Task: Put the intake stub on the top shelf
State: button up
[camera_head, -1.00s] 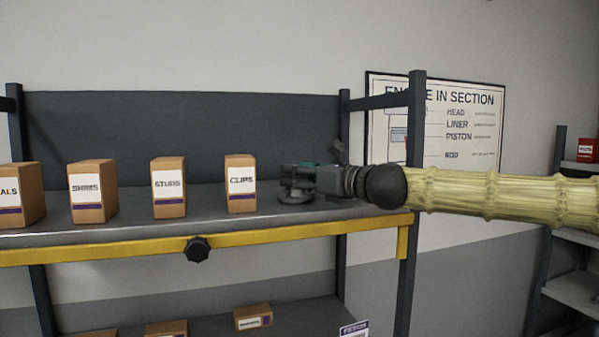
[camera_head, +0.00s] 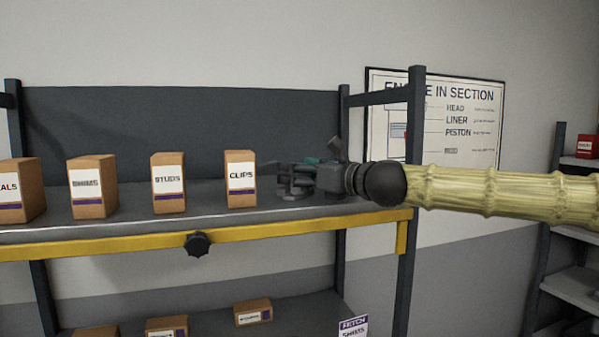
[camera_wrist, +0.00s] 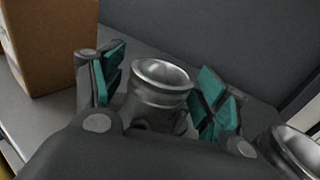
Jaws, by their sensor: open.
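The intake stub (camera_wrist: 160,92), a grey metal tube with a bright flared rim, stands between my gripper's fingers in the wrist view. My gripper (camera_wrist: 158,88) is open, with a teal-padded finger on each side of the stub. A gap shows at the right finger; contact on the left I cannot tell. In the head view my gripper (camera_head: 300,172) is low over the right end of the top shelf (camera_head: 120,229), right of the CLIPS box. The stub's lower part is mostly hidden by my gripper.
Cardboard boxes marked CLIPS (camera_head: 240,180), STUDS (camera_head: 168,184) and SHIMS (camera_head: 92,188) stand left on this shelf. Another metal rimmed part (camera_wrist: 296,150) is at the wrist view's lower right. A shelf post (camera_head: 412,150) stands beside my arm. Smaller boxes (camera_head: 253,312) lie below.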

jog(key=b+v, duration=0.2)
jog(key=v, duration=0.4)
jog(key=shift+s+d+b, duration=0.15)
jog(key=shift+b, duration=0.2)
jog(key=shift+b+v, duration=0.7)
jog(key=shift+v, duration=2.15)
